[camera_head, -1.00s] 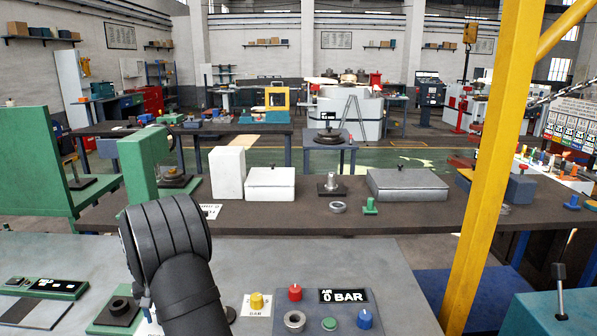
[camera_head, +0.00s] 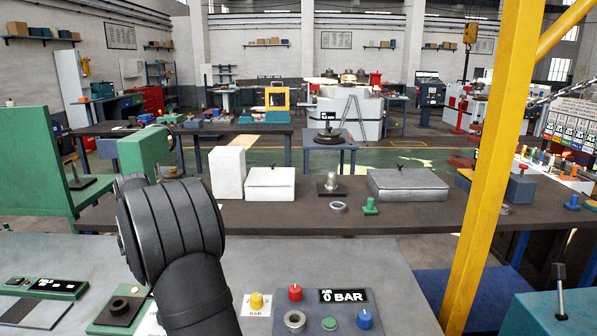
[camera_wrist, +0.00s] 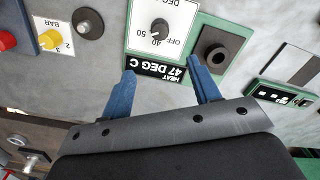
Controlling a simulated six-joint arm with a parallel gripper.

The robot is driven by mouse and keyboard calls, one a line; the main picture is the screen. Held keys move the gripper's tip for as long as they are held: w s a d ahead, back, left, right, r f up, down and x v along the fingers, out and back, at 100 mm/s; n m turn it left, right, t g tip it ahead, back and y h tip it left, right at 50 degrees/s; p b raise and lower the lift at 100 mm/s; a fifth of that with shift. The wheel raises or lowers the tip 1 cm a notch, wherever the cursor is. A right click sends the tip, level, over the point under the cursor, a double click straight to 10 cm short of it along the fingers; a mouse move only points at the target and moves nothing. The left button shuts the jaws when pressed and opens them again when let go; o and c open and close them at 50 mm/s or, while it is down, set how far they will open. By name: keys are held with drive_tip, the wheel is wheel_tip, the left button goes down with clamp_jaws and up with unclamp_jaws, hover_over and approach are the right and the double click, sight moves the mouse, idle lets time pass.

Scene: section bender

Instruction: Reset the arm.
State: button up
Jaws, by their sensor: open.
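My gripper (camera_wrist: 160,85) shows in the wrist view as two blue fingers standing apart with nothing between them. It is over the grey bench, beside a green heat panel (camera_wrist: 185,20) with a dial and a label reading "47 DEG C". A black ring-shaped part (camera_wrist: 216,48) on the panel is just beyond the right finger. In the head view my dark arm covers part of the bench at lower left, and the gripper's fingers are hidden there.
An air panel (camera_head: 343,297) reads 0 BAR, with a red knob (camera_head: 295,292), a blue knob (camera_head: 364,318) and a green button. A yellow knob (camera_head: 256,300) is beside it. A yellow post (camera_head: 492,170) stands at right. A dark table (camera_head: 300,218) with boxes is behind. Bare bench (camera_head: 270,255) lies between.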

wheel_tip(320, 180, down, 15)
drive_tip(key=shift+f, duration=0.45)
drive_tip(key=n, duration=0.4)
drive_tip(key=shift+r, duration=0.1)
drive_tip(key=n, duration=0.9)
drive_tip(key=shift+n, duration=2.3)
drive_tip(key=shift+o, duration=0.4)
